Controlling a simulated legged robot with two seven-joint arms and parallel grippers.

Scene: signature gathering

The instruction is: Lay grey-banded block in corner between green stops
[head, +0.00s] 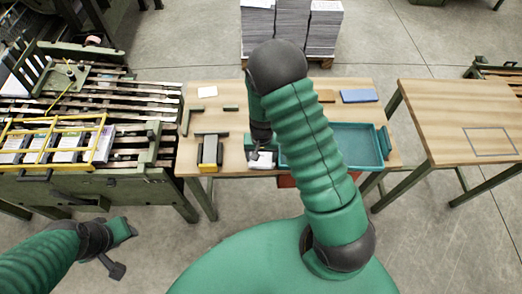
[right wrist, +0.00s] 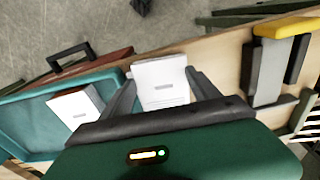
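A white block with a grey band (right wrist: 160,84) is between the fingertips of my right gripper (right wrist: 160,77) in the right wrist view, with both tips against its sides. In the head view this white block (head: 262,161) shows below my right gripper (head: 261,152), in front of the wooden table's middle, left of the teal tray. Dark green stops lie on the table's left part: a longer bar (head: 186,122) at the left edge and a short bar (head: 231,107) farther right. My left gripper (head: 122,250) is open and empty, low at the left, off the table.
A similar white block (right wrist: 76,106) lies in the teal tray (head: 378,163). A grey-and-yellow fixture (head: 209,152) stands between stops and block. A white card (head: 207,92), brown block (head: 326,96) and blue block (head: 359,96) lie at the back. My right arm hides part of the tray.

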